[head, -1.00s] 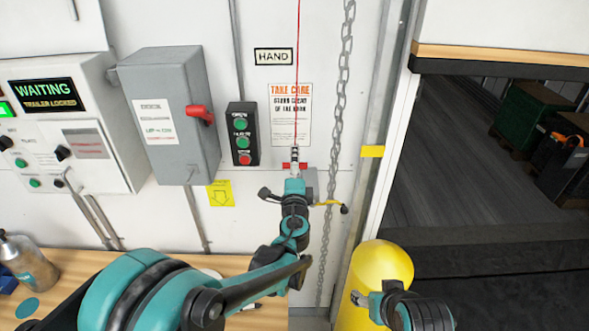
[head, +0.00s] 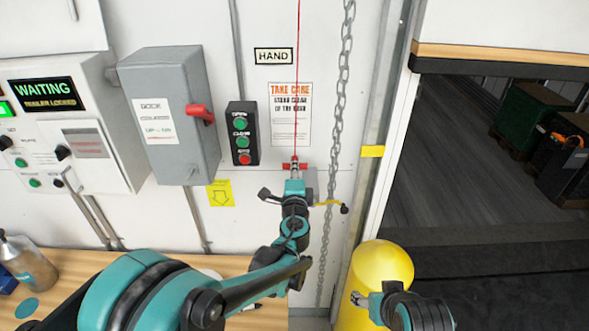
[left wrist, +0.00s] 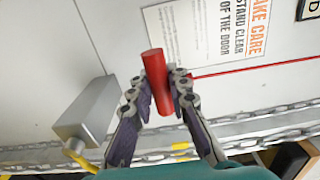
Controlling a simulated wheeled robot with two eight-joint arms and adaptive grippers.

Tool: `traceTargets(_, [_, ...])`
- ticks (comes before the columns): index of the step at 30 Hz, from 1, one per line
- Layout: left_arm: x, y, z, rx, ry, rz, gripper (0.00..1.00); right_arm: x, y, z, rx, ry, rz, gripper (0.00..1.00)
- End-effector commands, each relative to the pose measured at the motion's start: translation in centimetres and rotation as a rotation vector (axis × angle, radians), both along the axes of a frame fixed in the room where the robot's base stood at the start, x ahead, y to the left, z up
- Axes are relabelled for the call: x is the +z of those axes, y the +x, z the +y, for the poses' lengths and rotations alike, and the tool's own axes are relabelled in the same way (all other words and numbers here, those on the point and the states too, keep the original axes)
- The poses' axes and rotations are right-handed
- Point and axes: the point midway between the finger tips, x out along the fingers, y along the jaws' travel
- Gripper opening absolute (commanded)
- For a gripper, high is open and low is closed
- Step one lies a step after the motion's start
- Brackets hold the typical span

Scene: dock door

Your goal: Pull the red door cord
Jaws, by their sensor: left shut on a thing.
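The red door cord (head: 298,80) hangs down the white wall in the head view, in front of the warning sign. Its red crosswise handle (head: 287,166) is at the cord's lower end. My left gripper (head: 295,168) is shut on the handle. In the left wrist view the handle (left wrist: 153,62) is a red cylinder between the two fingers of the left gripper (left wrist: 160,82), and the cord (left wrist: 250,68) runs off to the right. My right gripper (head: 360,298) is low in front of the yellow bollard; its jaw opening is too small to judge.
A metal chain (head: 338,100) hangs just right of the cord. A push-button box (head: 242,133) and a grey switch box (head: 172,110) are on the wall to the left. A yellow bollard (head: 383,262) stands by the dark doorway. A wooden bench (head: 90,268) is below.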

Motion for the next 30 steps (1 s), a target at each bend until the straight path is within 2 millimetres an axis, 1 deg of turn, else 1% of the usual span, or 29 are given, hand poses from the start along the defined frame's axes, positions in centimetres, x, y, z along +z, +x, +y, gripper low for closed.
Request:
traceTargets(3, [-0.7,0.0,0.0,0.000,0.000,0.000,0.00,-0.6,0.0,0.0,0.000,0.000,0.000,0.60])
traceTargets(23, [-3.4,0.0,0.0,0.000,-0.001,0.000,0.00,-3.0,0.0,0.0,0.000,0.000,0.000,0.60])
traceTargets(24, [-3.4,0.0,0.0,0.000,-0.001,0.000,0.19,-3.0,0.0,0.0,0.000,0.000,0.000,0.60])
traceTargets(26, [-3.3,0.0,0.0,0.000,-0.001,0.000,0.35,-2.9,0.0,0.0,0.000,0.000,0.000,0.60])
traceTargets(27, [-3.2,0.0,0.0,0.000,-0.001,0.000,0.45,-2.9,0.0,0.0,0.000,0.000,0.000,0.60])
traceTargets(29, [-3.2,0.0,0.0,0.000,-0.001,0.000,0.61,-2.9,0.0,0.0,0.000,0.000,0.000,0.60])
traceTargets(30, [-3.2,0.0,0.0,0.000,-0.001,0.000,0.72,-2.9,0.0,0.0,0.000,0.000,0.000,0.60])
